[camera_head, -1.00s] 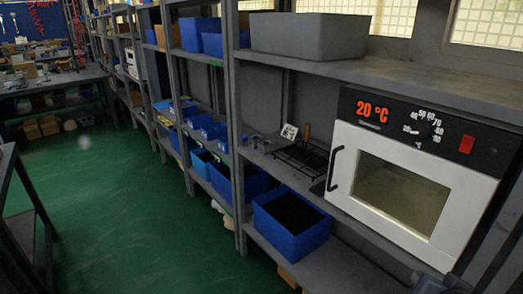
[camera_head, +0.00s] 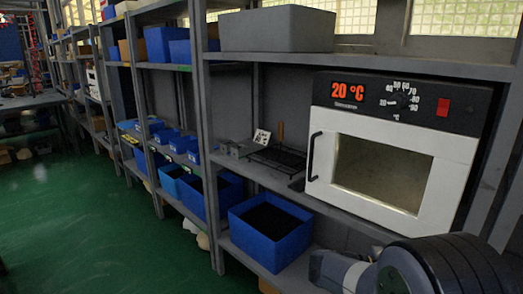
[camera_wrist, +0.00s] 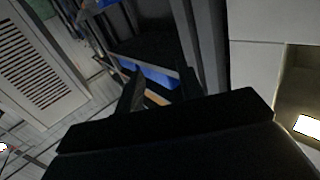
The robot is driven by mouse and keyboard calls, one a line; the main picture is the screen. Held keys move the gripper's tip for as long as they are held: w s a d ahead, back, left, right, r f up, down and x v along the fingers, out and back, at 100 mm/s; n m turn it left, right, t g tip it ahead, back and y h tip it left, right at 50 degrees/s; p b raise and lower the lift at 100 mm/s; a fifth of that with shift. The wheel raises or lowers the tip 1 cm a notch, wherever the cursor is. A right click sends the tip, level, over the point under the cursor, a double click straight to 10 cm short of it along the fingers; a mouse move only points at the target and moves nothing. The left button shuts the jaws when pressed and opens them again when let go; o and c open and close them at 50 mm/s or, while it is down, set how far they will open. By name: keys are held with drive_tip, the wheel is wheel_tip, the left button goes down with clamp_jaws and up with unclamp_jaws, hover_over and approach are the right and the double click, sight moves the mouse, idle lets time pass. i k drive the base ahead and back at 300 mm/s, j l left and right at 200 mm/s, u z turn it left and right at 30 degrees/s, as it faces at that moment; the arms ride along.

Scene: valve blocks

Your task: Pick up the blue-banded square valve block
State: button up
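I cannot make out a blue-banded square valve block in either view. Small grey metal pieces (camera_head: 235,148) sit on the middle shelf, left of the wire rack; they are too small to show any band. My gripper (camera_wrist: 160,88) shows in the wrist view as two dark fingers standing apart with nothing seen held between them. Behind them is a blue and dark background. In the head view only part of my arm shows at the lower right; the gripper itself is not visible there.
A white oven (camera_head: 395,150) reading 20 °C stands on the middle shelf, beside a black wire rack (camera_head: 280,157). A blue bin (camera_head: 268,238) is on the shelf below, and a grey bin (camera_head: 277,28) above. The green floor (camera_head: 90,225) at left is clear.

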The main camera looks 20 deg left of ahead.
sight(224, 148)
drive_tip(key=i+j+u, duration=0.25)
drive_tip(key=j+u, duration=0.25)
drive_tip(key=i+j+u, duration=0.35)
drive_tip(key=u, duration=0.15)
drive_tip(key=i+j+u, duration=0.3)
drive_tip(key=i+u, duration=0.2)
drive_tip(key=i+j+u, duration=0.4)
drive_tip(key=i, duration=0.4)
drive_tip(key=i+u, duration=0.4)
drive_tip(key=i, duration=0.4)
drive_tip(key=i+z, duration=0.35)
drive_tip(key=i+j+z, duration=0.15)
drive_tip(key=i+z, duration=0.2)
drive_tip(key=i+j+z, duration=0.3)
drive_tip(key=i, duration=0.2)
drive_tip(key=i+z, duration=0.15)
drive_tip(key=z, duration=0.35)
drive_tip(key=i+z, duration=0.1)
drive_tip(key=z, duration=0.35)
drive_tip(key=i+j+z, duration=0.1)
drive_tip(key=z, duration=0.4)
drive_tip(key=i+j+z, duration=0.1)
drive_tip(key=z, duration=0.35)
drive_tip(key=i+j+z, duration=0.15)
drive_tip(key=z, duration=0.25)
drive_tip(key=i+j+z, duration=0.15)
drive_tip(key=z, duration=0.25)
drive_tip(key=i+j+z, duration=0.1)
drive_tip(key=j+z, duration=0.35)
drive_tip(key=l, duration=0.05)
